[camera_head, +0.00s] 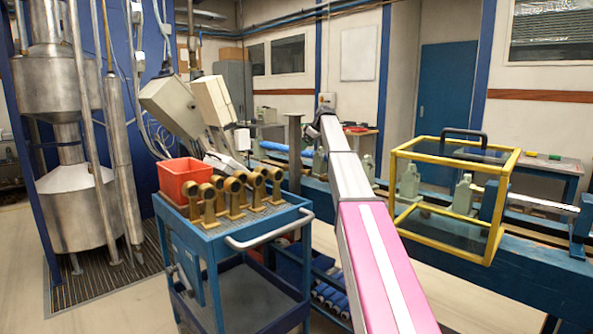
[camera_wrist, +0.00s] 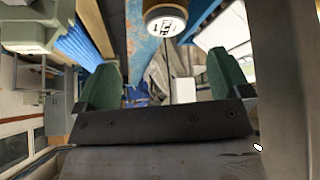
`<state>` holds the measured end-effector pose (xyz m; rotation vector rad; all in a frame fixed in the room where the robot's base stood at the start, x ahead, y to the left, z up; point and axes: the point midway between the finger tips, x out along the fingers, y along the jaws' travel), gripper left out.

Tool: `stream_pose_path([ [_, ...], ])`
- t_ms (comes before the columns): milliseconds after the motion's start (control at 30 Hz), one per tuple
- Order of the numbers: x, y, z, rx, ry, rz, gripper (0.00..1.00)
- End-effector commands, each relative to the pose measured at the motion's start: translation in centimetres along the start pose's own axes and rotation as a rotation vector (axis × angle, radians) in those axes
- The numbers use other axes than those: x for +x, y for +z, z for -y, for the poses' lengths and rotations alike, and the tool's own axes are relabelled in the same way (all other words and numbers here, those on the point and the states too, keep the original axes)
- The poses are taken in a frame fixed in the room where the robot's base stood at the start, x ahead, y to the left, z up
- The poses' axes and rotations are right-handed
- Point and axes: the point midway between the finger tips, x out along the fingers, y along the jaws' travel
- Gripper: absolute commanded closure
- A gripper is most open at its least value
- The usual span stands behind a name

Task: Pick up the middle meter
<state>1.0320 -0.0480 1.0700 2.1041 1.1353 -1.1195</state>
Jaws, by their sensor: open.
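In the wrist view, a round meter (camera_wrist: 165,22) with a white dial and a dark and brass-coloured rim shows at the top edge, partly cut off. My gripper (camera_wrist: 162,60) is open, with green fingers to the left and right below the meter in the picture. The meter appears beyond the fingertips, roughly centred between them, and nothing is held. In the head view, my arm reaches away toward the bench, and its far end is small and dark, so the fingers cannot be made out. I cannot tell which bench position this meter has.
In the head view, a long blue bench (camera_head: 520,270) bears grey-green fixtures (camera_head: 408,182) and a yellow-framed guard (camera_head: 437,143). A blue cart (camera_head: 240,245) at left holds several brass meters (camera_head: 236,196) and a red bin (camera_head: 184,178). Metal tanks (camera_head: 72,200) stand far left.

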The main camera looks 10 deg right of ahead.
Motion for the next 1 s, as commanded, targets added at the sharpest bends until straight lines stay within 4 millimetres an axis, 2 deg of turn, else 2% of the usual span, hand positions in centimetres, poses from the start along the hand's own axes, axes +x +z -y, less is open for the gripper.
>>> stream_pose_path([
  [233,1.5,-0.1,0.8,0.016,-0.044,-0.001,0.05],
  [500,5.3,0.0,0.9,0.015,-0.042,0.0,0.05],
  [767,7.0,0.1,1.1,0.014,-0.041,0.0,0.05],
  [1000,10.2,0.3,1.4,0.015,-0.039,0.0,0.05],
])
